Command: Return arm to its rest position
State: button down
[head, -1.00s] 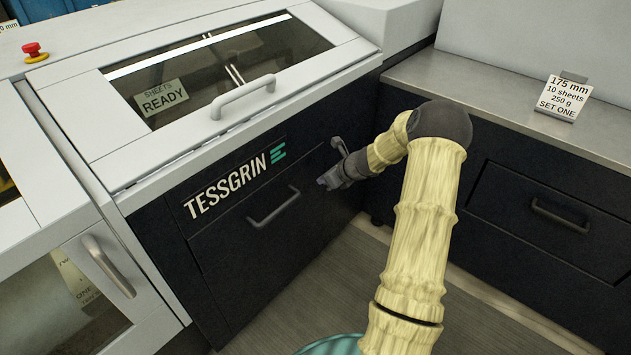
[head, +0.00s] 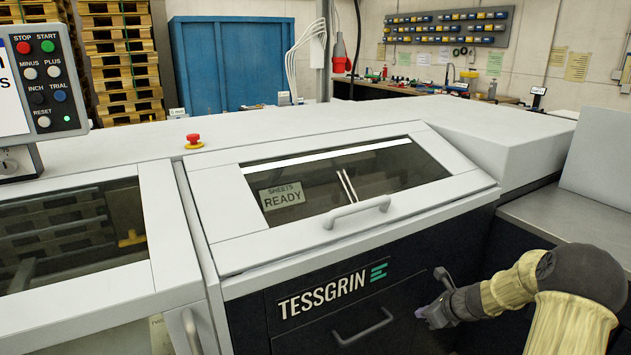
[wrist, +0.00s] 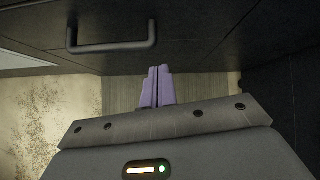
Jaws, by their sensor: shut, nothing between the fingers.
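My gripper (head: 424,313) is in front of the dark lower front of the Tessgrin machine (head: 405,292), right of a drawer handle (head: 362,328). In the wrist view its two pale purple fingers (wrist: 157,88) are together with nothing between them. Below them the wrist view shows a strip of floor, and a dark panel with a grey bar handle (wrist: 110,46) lies ahead. My arm (head: 572,312), in a pale yellow ribbed sleeve, is bent at the lower right of the head view.
A closed windowed cover (head: 440,205) with a handle tops the machine. A control panel (head: 42,80) stands at the left and a red stop button (head: 194,141) sits on top. A grey counter (head: 570,228) borders my arm on the right.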

jog(key=s+a+r+n+g+h, duration=0.1)
jog(key=s+a+r+n+g, duration=0.35)
jog(key=s+a+n, duration=0.8)
jog(key=s+a+r+n+h, duration=0.2)
jog(key=s+a+n, duration=0.1)
jog(key=s+n, duration=0.45)
jog(key=s+a+r+n+h, duration=0.1)
jog(key=s+a+r+n, duration=0.25)
jog(key=s+n, duration=0.4)
notch_tip(320, 180, up, 17)
jog(key=w+n+p, duration=0.1)
jog(key=p, duration=1.6)
jog(key=shift+w+p, duration=0.3)
jog(key=shift+w, duration=0.05)
jog(key=shift+f+n, duration=0.15)
jog(key=shift+n, duration=0.1)
jog(key=shift+w+a, duration=0.1)
jog(key=shift+a, duration=0.05)
